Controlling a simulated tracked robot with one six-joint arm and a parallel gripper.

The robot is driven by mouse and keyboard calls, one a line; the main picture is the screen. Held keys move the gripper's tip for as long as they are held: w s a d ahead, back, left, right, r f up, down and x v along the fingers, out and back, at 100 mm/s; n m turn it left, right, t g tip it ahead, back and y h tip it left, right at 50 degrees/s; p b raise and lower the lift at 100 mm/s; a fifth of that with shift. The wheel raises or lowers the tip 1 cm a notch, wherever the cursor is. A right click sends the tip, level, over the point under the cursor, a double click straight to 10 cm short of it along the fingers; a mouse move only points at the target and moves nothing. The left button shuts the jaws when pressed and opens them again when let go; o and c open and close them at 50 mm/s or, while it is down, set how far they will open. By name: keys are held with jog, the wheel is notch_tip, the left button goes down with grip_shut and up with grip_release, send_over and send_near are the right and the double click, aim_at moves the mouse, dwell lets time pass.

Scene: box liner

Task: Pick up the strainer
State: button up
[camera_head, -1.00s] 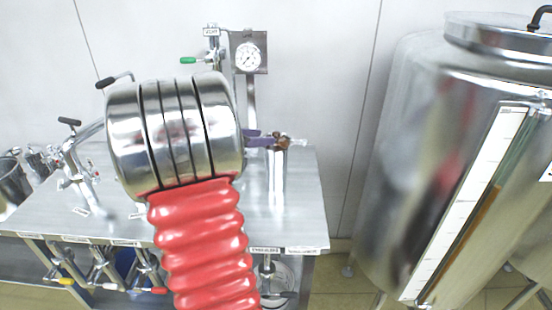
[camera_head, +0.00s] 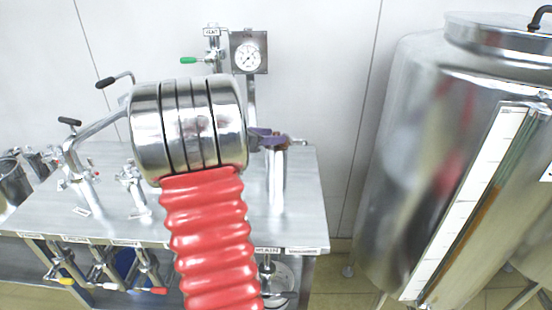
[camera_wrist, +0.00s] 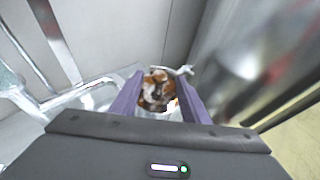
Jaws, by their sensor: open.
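A slim upright metal cylinder (camera_head: 276,190), which looks like the strainer, stands at the right end of the steel table. A brown, mottled top with a small metal fitting shows at its upper end, and the wrist view shows this brown part (camera_wrist: 157,90) between my two purple fingers. My gripper (camera_head: 272,139) is open at the height of the cylinder's top, with the fingers on either side of it in the wrist view. I cannot tell whether a finger touches it. My arm hides part of the table to the left.
The steel table (camera_head: 312,215) carries several valves and bent pipes on its left (camera_head: 80,165). A pressure gauge (camera_head: 248,57) and green-handled valve (camera_head: 195,61) stand behind the cylinder. A large steel tank (camera_head: 410,150) with a sight scale stands to the right, beyond a gap.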

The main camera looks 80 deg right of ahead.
jog(key=shift+c, duration=0.5)
grip_shut()
dwell(0.8)
